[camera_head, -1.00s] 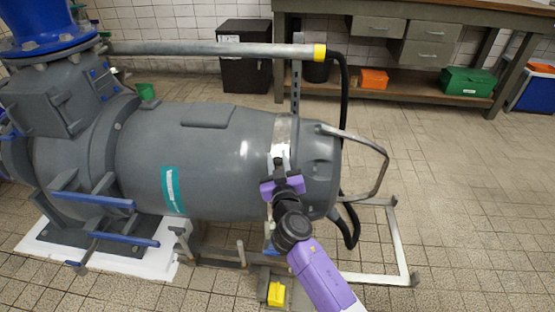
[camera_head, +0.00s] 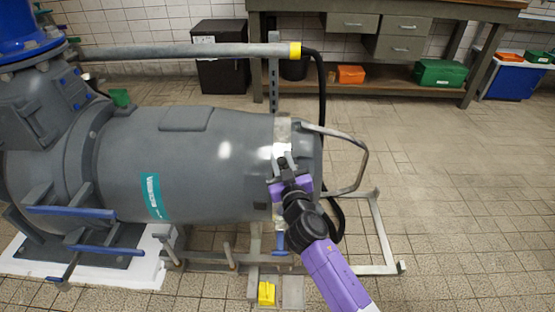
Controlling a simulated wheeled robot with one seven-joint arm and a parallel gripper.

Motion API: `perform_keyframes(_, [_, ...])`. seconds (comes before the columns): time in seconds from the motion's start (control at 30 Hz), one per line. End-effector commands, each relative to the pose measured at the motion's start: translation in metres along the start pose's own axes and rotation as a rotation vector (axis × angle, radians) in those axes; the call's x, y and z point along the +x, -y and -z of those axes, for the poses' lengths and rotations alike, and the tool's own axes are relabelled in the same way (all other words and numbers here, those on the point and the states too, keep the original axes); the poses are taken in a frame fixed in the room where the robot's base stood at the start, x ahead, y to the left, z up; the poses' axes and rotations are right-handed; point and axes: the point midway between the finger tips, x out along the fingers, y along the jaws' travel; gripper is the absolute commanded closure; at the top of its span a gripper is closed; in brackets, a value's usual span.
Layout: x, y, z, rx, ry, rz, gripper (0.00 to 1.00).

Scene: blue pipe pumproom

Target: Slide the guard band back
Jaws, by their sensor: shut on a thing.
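The guard band (camera_head: 283,133) is a shiny silver strap around the right-hand part of the big grey pump motor (camera_head: 200,190), close to its right end. My gripper (camera_head: 287,166) is at the front of the band, shut on a part of it. The jaws are small in view and the exact grip point is partly hidden by the purple gripper body. The band's rear and underside are hidden by the motor.
A bent metal handle (camera_head: 362,165) sticks out at the motor's right end, near a black hose (camera_head: 322,90). A floor frame (camera_head: 385,240) runs below. A yellow block (camera_head: 266,293) lies near my arm. The floor on the right is clear.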

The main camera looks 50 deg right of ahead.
Motion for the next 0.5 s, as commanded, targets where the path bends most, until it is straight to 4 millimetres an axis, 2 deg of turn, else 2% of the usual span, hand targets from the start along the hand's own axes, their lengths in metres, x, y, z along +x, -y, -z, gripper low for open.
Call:
perform_keyframes(0.03, [-0.0009,-0.0055,-0.0027,-0.003,0.006,-0.01,1.0])
perform_keyframes(0.07, [-0.0009,-0.0058,-0.0027,-0.004,0.006,-0.011,0.68])
perform_keyframes(0.13, [-0.0008,-0.0058,-0.0028,-0.004,0.006,-0.011,0.54])
perform_keyframes(0.17, [-0.0008,-0.0055,-0.0027,-0.004,0.006,-0.01,0.52])
perform_keyframes(0.5, [-0.0027,-0.0032,-0.002,-0.003,0.004,-0.006,0.52])
